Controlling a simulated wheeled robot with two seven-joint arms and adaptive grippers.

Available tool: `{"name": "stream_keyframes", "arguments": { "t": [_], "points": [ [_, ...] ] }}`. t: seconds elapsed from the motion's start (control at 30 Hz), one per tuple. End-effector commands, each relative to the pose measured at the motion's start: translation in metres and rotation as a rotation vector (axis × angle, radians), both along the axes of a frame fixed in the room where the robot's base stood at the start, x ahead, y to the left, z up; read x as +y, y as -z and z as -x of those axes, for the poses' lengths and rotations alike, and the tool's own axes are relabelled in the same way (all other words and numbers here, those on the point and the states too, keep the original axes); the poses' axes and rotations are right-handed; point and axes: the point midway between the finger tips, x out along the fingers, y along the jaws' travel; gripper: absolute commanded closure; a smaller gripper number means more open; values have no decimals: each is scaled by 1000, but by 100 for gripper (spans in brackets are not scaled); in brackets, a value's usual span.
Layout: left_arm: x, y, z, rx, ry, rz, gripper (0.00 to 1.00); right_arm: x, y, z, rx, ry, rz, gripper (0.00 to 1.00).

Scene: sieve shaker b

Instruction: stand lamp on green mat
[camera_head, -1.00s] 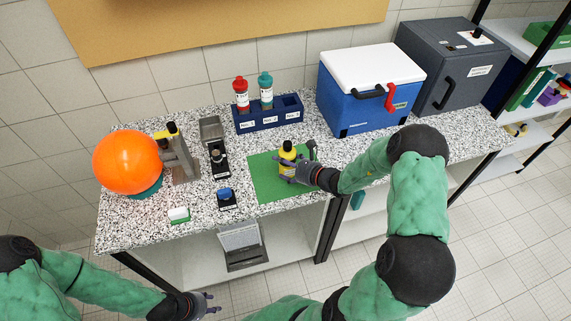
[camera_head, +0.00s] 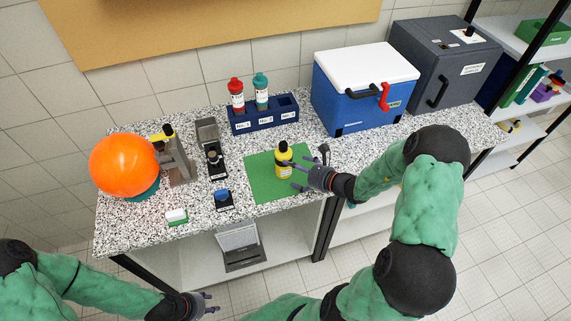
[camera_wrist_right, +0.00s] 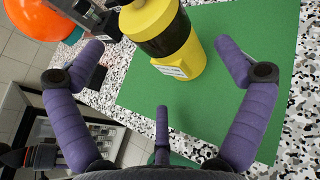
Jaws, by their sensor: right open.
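The lamp (camera_head: 284,160), yellow with a black band and a pale label, stands upright on the green mat (camera_head: 265,185). In the right wrist view the lamp (camera_wrist_right: 165,38) is at the top, on the mat (camera_wrist_right: 210,115), with its upper end cut off. My right gripper (camera_head: 304,177) is open just right of the lamp. Its spread purple fingers (camera_wrist_right: 162,80) are clear of the lamp and hold nothing. My left gripper (camera_head: 210,302) is low at the bottom of the head view, in front of the table, with its fingers apart and empty.
A blue rack (camera_head: 264,118) with red and teal bottles stands behind the mat. A blue cooler (camera_head: 345,105) is behind to the right. A blue-topped block (camera_head: 223,200), a black device (camera_head: 213,150) and an orange ball (camera_head: 123,165) are left.

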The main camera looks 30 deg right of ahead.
Motion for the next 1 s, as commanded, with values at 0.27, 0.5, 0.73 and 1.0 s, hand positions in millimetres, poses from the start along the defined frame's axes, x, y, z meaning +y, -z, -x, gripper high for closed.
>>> {"name": "stream_keyframes", "arguments": {
  "t": [0.27,0.5,0.73,1.0],
  "points": [
    [0,-6,0,0,0,0,60,-16,-15,39,1,2,0,0],
    [0,-7,0,0,0,0,60,-19,-18,49,0,0,0,0],
    [0,-7,0,0,0,0,60,-18,-18,49,0,-1,0,0],
    [0,-7,0,0,0,0,60,-18,-18,49,0,-1,0,0]
  ]
}}
